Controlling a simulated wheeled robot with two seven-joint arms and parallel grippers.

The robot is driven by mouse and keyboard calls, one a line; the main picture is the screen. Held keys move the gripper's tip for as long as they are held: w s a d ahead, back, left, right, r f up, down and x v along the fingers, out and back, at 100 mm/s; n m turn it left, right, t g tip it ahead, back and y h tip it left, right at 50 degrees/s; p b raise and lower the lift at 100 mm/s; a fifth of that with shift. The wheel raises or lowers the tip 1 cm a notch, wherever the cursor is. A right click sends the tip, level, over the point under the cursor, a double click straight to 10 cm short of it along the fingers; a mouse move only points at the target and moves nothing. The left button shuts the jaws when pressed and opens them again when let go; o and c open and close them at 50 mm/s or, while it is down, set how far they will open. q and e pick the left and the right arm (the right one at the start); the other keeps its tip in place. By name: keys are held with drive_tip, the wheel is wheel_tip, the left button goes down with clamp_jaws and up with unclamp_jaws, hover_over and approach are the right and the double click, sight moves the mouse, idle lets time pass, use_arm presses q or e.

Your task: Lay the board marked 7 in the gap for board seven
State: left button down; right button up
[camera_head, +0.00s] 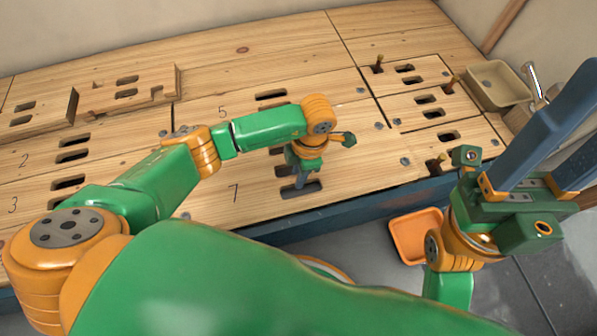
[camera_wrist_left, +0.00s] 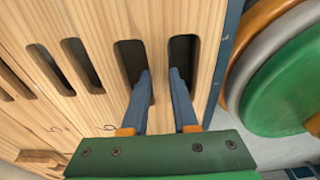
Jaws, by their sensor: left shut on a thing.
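The board marked 7 (camera_head: 218,212) lies along the front edge of the wooden surface, in front of the board marked 5 (camera_head: 225,130). It looks level with its neighbours; I cannot tell whether it is fully seated. My left gripper (camera_head: 300,182) points down at its two dark slots and partly hides them. In the left wrist view, the two blue fingers (camera_wrist_left: 160,74) enter the two slots and are shut on the strip of board 7 (camera_wrist_left: 160,58) between them. My right gripper (camera_head: 575,125) is at the right with its blue fingers apart and empty.
Two loose-looking boards (camera_head: 135,90) lie raised at the back left. Short upright pegs (camera_head: 378,64) stand at the right of the surface. A beige tray (camera_head: 497,84) sits at the back right. An orange tray (camera_head: 415,235) lies below the blue front edge (camera_head: 345,214).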

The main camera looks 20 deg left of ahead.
idle(0.4)
use_arm(q)
drive_tip(key=shift+f+b, duration=1.35)
drive_tip(key=shift+f, duration=0.2)
drive_tip(key=shift+f, duration=0.2)
drive_tip(key=c, duration=0.6)
unclamp_jaws()
